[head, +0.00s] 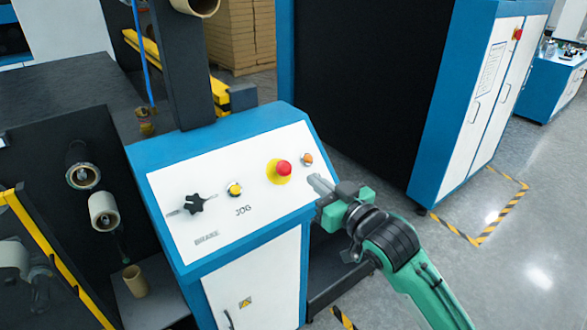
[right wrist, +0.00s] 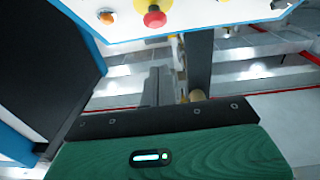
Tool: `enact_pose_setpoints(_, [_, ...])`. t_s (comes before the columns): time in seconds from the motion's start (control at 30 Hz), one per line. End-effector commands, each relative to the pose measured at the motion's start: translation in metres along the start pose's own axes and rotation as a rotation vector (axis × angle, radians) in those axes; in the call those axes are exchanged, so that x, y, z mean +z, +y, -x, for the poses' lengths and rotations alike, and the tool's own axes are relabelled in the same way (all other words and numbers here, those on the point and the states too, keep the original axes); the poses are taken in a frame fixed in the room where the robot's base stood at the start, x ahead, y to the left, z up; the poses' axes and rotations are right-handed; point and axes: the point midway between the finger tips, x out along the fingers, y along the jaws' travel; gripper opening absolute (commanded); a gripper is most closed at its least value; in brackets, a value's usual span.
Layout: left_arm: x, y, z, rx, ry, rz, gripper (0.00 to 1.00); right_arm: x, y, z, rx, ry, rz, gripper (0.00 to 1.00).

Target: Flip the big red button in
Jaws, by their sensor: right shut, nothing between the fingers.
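The big red button (head: 283,168) sits on a round yellow base on the white sloped top of the blue control console (head: 230,262). It also shows at the top of the right wrist view (right wrist: 154,17). My right gripper (head: 318,184) is shut and empty. In the head view it is at the console's right edge, to the right of and a little below the red button, apart from it. In the right wrist view its fingers (right wrist: 160,85) point toward the panel. My left gripper is not in view.
A black knob (head: 194,204), a yellow button (head: 234,189) and a small orange button (head: 306,159) share the panel. A dark post (head: 184,70) rises behind the console. A blue and white cabinet (head: 484,100) stands at the right. Open grey floor lies at the lower right.

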Motion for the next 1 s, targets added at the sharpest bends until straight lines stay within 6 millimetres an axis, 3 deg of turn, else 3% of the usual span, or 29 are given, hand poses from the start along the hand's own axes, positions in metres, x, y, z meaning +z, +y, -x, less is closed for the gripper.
enact_pose_setpoints(0.3, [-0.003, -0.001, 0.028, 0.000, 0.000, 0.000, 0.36, -0.004, -0.001, -0.063, 0.000, -0.001, -0.001, 0.00])
enact_pose_setpoints(0.4, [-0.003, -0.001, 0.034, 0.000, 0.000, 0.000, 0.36, 0.007, 0.000, -0.074, 0.000, -0.003, -0.002, 0.00])
enact_pose_setpoints(0.63, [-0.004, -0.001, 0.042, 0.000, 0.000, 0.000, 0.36, 0.025, 0.000, -0.088, 0.001, -0.002, -0.001, 0.00])
enact_pose_setpoints(1.0, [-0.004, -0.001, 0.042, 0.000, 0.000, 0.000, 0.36, 0.028, 0.000, -0.091, 0.000, 0.001, -0.001, 0.00])
